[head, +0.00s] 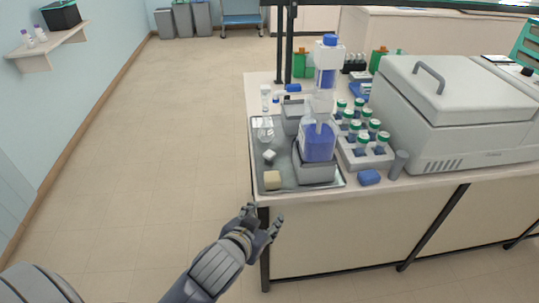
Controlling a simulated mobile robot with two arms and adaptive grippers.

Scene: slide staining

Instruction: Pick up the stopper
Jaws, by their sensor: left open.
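I cannot tell for sure which thing is the stopper. A small grey-white piece (269,156) and a beige block (272,180) lie in the left part of a grey metal tray (258,150) at the bench's left end. A clear glass flask (265,133) stands behind them in the tray. My left gripper (265,214) is open and empty, in front of the bench's front left corner, apart from the tray and everything on it. My right gripper is not in view.
A bottle with blue liquid (317,145) stands by a grey container (315,173) in the tray. To the right are a rack of green-capped tubes (367,160), a blue block (370,178), a grey cylinder (398,163) and a large white machine (450,115). The floor left is clear.

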